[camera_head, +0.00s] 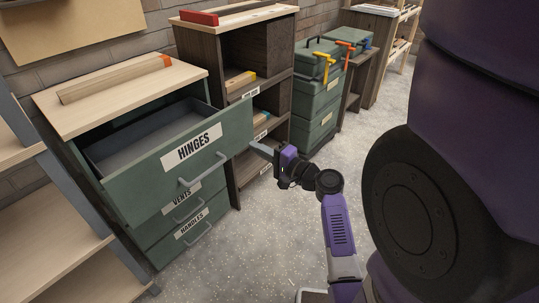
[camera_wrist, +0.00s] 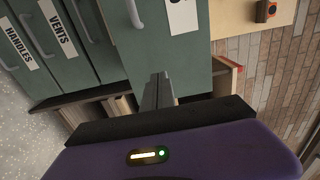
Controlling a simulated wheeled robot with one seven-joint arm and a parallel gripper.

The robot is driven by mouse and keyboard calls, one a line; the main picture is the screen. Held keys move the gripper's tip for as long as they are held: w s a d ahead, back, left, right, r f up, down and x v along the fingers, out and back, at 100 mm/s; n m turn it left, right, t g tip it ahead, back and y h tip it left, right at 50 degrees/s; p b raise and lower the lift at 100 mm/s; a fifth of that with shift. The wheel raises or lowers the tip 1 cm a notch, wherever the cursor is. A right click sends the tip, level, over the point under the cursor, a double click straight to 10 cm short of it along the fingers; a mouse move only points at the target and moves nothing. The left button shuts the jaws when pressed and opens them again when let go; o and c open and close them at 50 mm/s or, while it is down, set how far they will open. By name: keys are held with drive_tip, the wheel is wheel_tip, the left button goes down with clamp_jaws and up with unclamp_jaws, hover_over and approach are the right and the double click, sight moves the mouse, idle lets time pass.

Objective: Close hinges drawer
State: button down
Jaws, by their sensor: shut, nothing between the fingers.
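The hinges drawer (camera_head: 160,165) is pulled well out from the top of a green cabinet, with its empty-looking inside showing. Its front carries a white HINGES label (camera_head: 191,147) and a grey bar handle (camera_head: 203,170). My gripper (camera_head: 256,148) is at the right end of the drawer front, with its fingers shut and empty. In the wrist view, the drawer front (camera_wrist: 155,45) is close ahead of my shut fingertips (camera_wrist: 158,82). The label there is partly cut off. I cannot tell whether the fingers touch the drawer.
The vents drawer (camera_head: 180,203) and handles drawer (camera_head: 190,228) below are shut. A wooden block (camera_head: 115,80) lies on the cabinet top. A dark shelf unit (camera_head: 270,100) stands right beside the cabinet. Light shelves (camera_head: 50,240) are at left. Floor in front is clear.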

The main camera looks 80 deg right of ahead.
sight(235, 137)
drive_tip(key=x, duration=0.6)
drive_tip(key=shift+w+d, duration=0.1)
drive_tip(key=shift+w, duration=0.05)
drive_tip(key=shift+w+d, duration=0.15)
drive_tip(key=shift+w, duration=0.05)
drive_tip(key=b+x, duration=0.6)
drive_tip(key=x, duration=1.3)
drive_tip(key=shift+w+d+f, duration=0.1)
drive_tip(key=shift+w+d, duration=0.45)
drive_tip(key=shift+w, duration=0.15)
drive_tip(key=shift+w+r, duration=0.2)
drive_tip(key=shift+r, duration=0.1)
drive_tip(key=shift+a, duration=0.1)
